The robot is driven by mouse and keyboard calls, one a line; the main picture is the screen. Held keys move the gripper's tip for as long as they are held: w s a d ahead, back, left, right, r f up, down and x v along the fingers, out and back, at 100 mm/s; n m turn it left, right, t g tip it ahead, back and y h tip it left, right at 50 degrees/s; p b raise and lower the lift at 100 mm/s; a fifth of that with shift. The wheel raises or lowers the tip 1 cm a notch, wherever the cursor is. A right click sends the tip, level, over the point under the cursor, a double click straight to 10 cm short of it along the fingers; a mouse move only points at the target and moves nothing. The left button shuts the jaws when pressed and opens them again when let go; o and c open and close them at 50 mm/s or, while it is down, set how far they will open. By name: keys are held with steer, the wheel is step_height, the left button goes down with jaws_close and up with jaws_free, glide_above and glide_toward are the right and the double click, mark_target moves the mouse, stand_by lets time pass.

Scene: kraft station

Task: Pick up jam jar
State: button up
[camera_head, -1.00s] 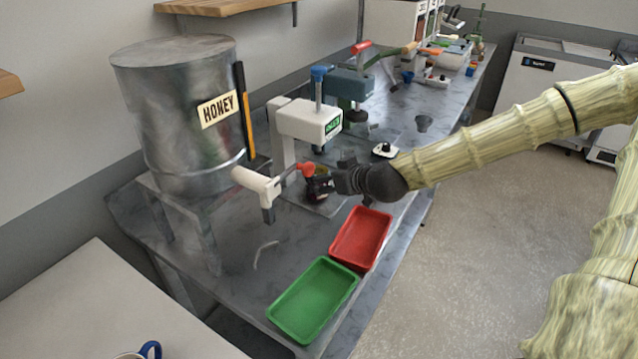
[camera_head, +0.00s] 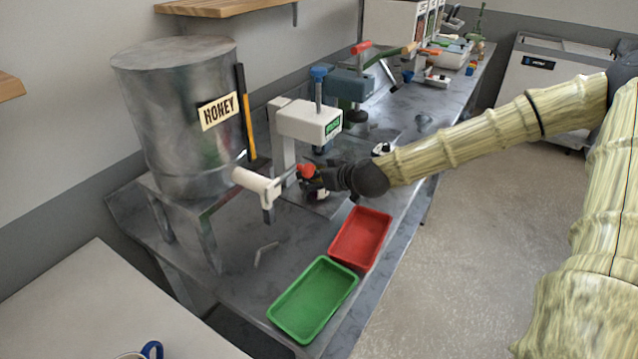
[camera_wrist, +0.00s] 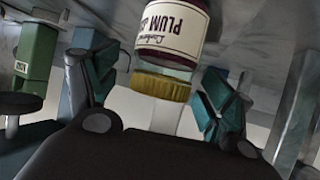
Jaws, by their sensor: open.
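The jam jar (camera_wrist: 172,28) shows in the wrist view with a white "PLUM" label, dark contents and a gold lid (camera_wrist: 161,84). It appears upside down in that picture. My gripper (camera_wrist: 157,88) is open, with one teal-padded finger on each side of the lid end. I cannot tell whether either finger touches the jar. In the head view my gripper (camera_head: 318,178) is at the white press, and a bit of the jar's pale label (camera_head: 322,194) shows just below it. The rest of the jar is hidden by the gripper there.
The white press (camera_head: 308,120) stands close behind my gripper. A white tap with a red-tipped lever (camera_head: 258,184) is close at its left. Red (camera_head: 360,236) and green (camera_head: 312,300) trays lie in front on the metal bench. The honey drum (camera_head: 180,115) stands at left.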

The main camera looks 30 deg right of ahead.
steer(key=shift+c, duration=0.4)
steer(key=c, duration=1.4)
